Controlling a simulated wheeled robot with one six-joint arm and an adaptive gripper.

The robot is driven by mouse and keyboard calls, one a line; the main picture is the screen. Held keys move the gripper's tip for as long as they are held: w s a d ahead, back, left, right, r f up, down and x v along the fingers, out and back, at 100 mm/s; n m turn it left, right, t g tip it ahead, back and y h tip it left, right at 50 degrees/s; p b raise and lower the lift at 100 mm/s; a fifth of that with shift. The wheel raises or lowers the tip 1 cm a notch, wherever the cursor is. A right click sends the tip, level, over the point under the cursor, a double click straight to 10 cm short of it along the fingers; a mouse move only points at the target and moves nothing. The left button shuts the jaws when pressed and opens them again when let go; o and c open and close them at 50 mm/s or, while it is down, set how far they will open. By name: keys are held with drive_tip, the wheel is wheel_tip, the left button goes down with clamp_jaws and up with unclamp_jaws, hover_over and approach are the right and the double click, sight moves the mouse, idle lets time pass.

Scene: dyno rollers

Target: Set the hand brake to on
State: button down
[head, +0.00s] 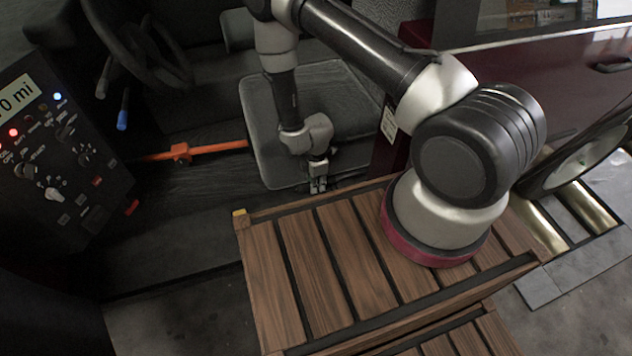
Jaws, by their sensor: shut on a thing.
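My gripper (318,184) points down at the front right edge of the grey car seat, small in the head view. It is shut on what seems to be the hand brake, low between the seat and the door sill. The fingers and the dark surroundings hide most of the hand brake, so I cannot make out its angle.
The car seat (310,105) is behind my gripper. An orange bar (205,150) lies left of the seat. The steering wheel (150,50) and a control box (60,150) are at left. A slatted wooden platform (290,270) stands in front, and the dark red door (570,85) is at right.

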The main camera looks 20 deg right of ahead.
drive_tip(key=shift+w+d+r+y, duration=0.15)
drive_tip(key=shift+d+r+y, duration=0.15)
drive_tip(key=shift+r, duration=0.3)
drive_tip(key=shift+d+r+y, duration=0.4)
drive_tip(key=shift+r+y, duration=0.4)
drive_tip(key=shift+r, duration=0.4)
drive_tip(key=shift+d+r+y, duration=0.35)
drive_tip(key=shift+r+y, duration=0.45)
drive_tip(key=shift+r, duration=0.45)
drive_tip(key=shift+d+r+y, duration=0.4)
drive_tip(key=shift+r+y, duration=0.4)
drive_tip(key=shift+r, duration=0.4)
drive_tip(key=c, duration=1.1)
unclamp_jaws()
drive_tip(key=shift+c, duration=0.2)
wheel_tip(320, 180, up, 10)
